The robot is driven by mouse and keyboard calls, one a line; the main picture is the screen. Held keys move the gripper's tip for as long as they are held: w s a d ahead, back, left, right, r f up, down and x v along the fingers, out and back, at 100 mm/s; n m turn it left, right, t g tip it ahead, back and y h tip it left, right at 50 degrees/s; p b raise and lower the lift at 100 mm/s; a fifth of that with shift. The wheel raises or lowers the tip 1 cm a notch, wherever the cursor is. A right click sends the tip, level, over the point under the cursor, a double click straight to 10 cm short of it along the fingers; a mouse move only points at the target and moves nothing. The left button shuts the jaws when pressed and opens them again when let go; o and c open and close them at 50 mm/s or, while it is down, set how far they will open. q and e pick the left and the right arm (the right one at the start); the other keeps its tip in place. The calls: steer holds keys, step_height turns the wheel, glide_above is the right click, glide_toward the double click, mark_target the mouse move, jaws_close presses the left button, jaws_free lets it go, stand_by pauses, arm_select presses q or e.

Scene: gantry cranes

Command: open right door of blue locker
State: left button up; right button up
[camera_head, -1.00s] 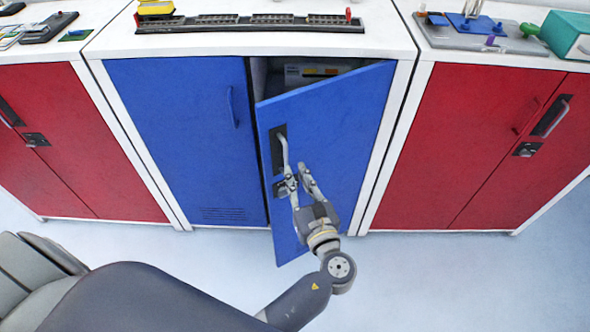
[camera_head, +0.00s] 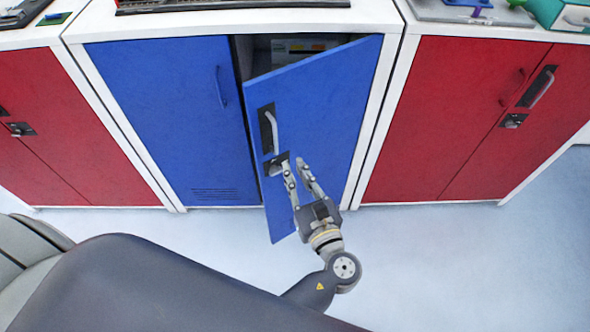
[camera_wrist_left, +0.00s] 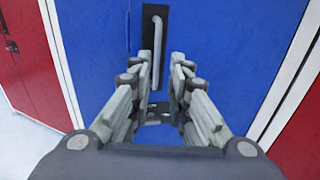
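The blue locker's right door (camera_head: 325,120) stands partly open, its left edge swung out toward me. Its silver handle (camera_head: 271,132) sits on a dark plate, with a latch below it; the handle also shows in the left wrist view (camera_wrist_left: 157,45). The left door (camera_head: 170,110) of the locker is shut. My left gripper (camera_head: 296,165) is in front of the right door, just below the handle, with fingers apart and nothing between them. In the left wrist view the fingers (camera_wrist_left: 161,62) are spread, with the handle ahead of them. My right gripper is not in view.
Through the gap, a light box (camera_head: 295,50) shows inside the locker. Red lockers stand at left (camera_head: 60,120) and right (camera_head: 480,120), their doors shut. The light floor (camera_head: 470,260) in front is clear.

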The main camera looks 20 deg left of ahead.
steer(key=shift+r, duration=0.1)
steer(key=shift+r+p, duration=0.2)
steer(key=shift+p, duration=0.1)
